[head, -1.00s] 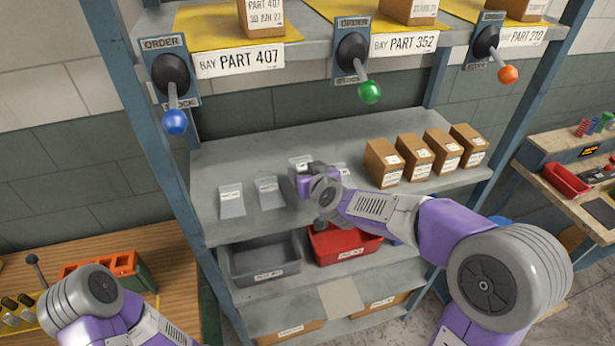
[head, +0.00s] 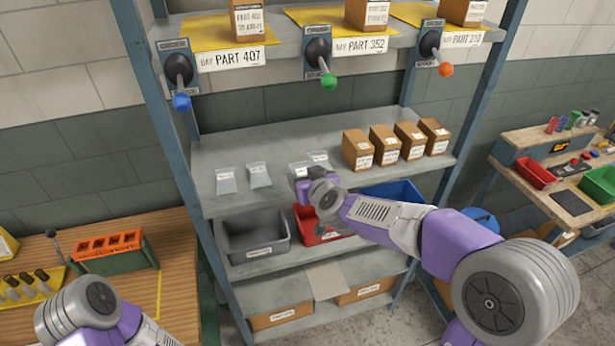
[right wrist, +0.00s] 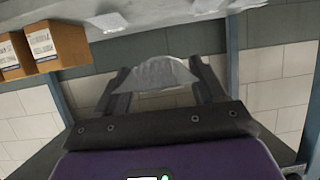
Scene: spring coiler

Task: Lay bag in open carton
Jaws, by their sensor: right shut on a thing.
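My right gripper (head: 304,180) is in front of the middle shelf, its fingers mostly hidden by the wrist in the head view. In the right wrist view my right gripper (right wrist: 163,85) is shut on a clear-grey bag (right wrist: 158,73) that spans between its two fingers. In the head view the held bag (head: 298,168) shows just above the wrist. Other small bags (head: 226,181) lie on the shelf. Brown cartons (head: 282,317) stand on the bottom shelf, with a pale flap or panel (head: 325,281) between them; I cannot tell which is open. My left gripper is out of view.
Below the middle shelf are a grey bin (head: 252,236), a red bin (head: 312,232) and a blue bin (head: 395,192). Several small brown boxes (head: 358,150) stand on the shelf's right. A wooden bench (head: 180,245) is at left, another (head: 560,160) at right.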

